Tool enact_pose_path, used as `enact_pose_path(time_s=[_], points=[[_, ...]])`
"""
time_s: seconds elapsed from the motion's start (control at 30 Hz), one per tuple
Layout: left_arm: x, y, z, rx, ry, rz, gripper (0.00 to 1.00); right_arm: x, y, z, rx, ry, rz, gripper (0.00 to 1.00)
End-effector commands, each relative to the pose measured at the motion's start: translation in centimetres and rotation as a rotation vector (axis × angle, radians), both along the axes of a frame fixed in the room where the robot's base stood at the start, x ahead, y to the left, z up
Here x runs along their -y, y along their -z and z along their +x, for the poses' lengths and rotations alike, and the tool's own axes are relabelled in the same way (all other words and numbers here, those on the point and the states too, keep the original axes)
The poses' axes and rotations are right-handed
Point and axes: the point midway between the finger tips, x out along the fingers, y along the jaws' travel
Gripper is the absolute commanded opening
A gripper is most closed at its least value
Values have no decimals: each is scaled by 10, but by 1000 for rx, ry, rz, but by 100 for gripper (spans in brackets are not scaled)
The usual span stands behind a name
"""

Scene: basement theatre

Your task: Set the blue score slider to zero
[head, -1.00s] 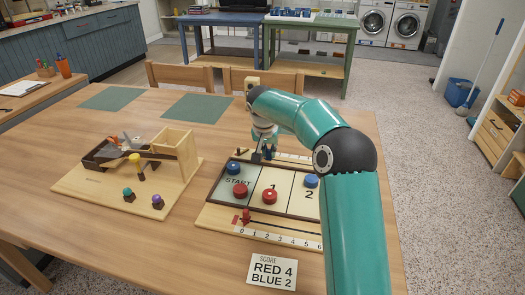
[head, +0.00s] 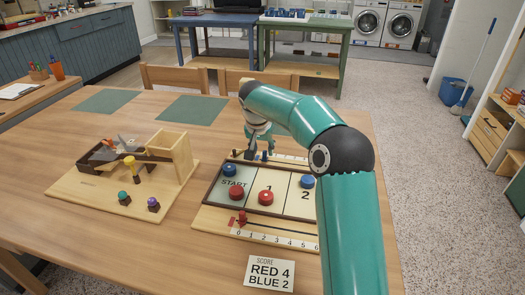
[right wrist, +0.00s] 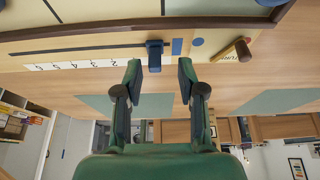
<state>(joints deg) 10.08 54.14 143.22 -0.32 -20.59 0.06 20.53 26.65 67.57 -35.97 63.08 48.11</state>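The blue score slider (right wrist: 154,56) is a small dark blue block on the track along the board's far edge. In the right wrist view it stands upright just beyond and between my fingertips, with a gap on each side. Numbers 2 to 6 run to its left on the white scale (right wrist: 75,64); a finger covers part of the scale, so its exact number is unclear. My right gripper (right wrist: 159,74) is open and empty; in the head view it (head: 259,154) is over the far track, partly hidden by my arm. My left gripper is not in view.
The game board (head: 298,206) carries red and blue discs. A red slider (head: 242,217) sits near 0 on the near track. A turn peg (right wrist: 243,50) stands right of the blue slider. A score card (head: 269,273) reads RED 4, BLUE 2. A wooden launcher (head: 175,158) stands left.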

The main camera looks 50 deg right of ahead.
Motion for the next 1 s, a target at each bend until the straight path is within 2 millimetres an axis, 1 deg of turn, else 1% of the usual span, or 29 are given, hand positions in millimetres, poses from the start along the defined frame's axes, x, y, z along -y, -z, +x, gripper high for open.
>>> enact_pose_path(time_s=[0.03, 0.3, 0.4, 0.5, 0.67, 1.0], points=[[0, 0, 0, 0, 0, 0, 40, -3, -10, -2, 4, 0, -1, 40], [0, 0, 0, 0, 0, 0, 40, -21, -60, -11, 7, 0, -1, 40], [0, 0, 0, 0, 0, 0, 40, -27, -75, -14, 7, 0, -1, 40], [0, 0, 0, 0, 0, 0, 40, -31, -85, -17, 5, -1, -1, 40], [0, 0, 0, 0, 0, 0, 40, -34, -93, -19, 4, 0, 0, 40], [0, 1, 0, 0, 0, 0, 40, -34, -93, -19, 3, 0, -1, 40]])
